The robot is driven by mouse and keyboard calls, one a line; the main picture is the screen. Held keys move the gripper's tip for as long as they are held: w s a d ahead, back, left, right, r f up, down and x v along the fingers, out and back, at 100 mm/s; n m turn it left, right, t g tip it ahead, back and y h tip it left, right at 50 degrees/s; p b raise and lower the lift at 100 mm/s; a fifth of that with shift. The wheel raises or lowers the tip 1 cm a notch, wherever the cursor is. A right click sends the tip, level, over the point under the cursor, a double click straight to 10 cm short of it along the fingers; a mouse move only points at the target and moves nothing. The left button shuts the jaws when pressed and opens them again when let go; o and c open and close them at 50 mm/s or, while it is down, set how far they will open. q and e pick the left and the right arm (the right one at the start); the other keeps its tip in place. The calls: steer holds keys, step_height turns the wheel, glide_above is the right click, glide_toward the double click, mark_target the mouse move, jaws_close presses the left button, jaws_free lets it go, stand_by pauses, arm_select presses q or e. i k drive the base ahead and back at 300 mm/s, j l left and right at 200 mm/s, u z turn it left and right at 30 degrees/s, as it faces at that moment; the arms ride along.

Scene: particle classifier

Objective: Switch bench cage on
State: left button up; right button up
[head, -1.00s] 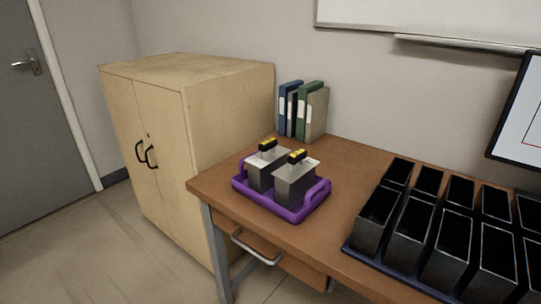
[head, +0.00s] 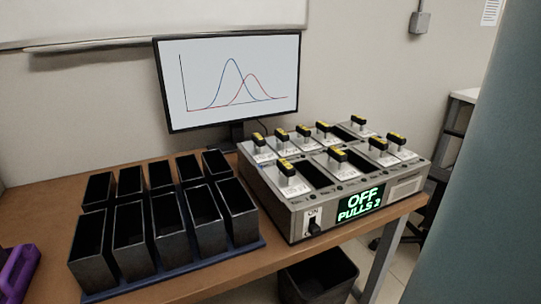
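The bench cage (head: 289,213) is a grey box on the right part of the wooden desk. Several modules with black handles and yellow tops sit in its top, with some dark empty slots between them. Its front display (head: 360,201) glows green and reads "OFF" and "PULLS 3". A small black switch (head: 314,226) is on the front panel, left of the display, under a label reading "ON". Neither of my grippers is in view.
A rack of black open bins (head: 131,238) stands on the desk left of the cage. A monitor (head: 231,82) with two curves stands behind. Part of a purple tray (head: 17,271) shows at far left. A dark bin (head: 318,277) is below the desk edge. A large blue-grey surface fills the right edge.

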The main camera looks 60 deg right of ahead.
mark_target(313, 229)
steer(key=z, duration=2.25)
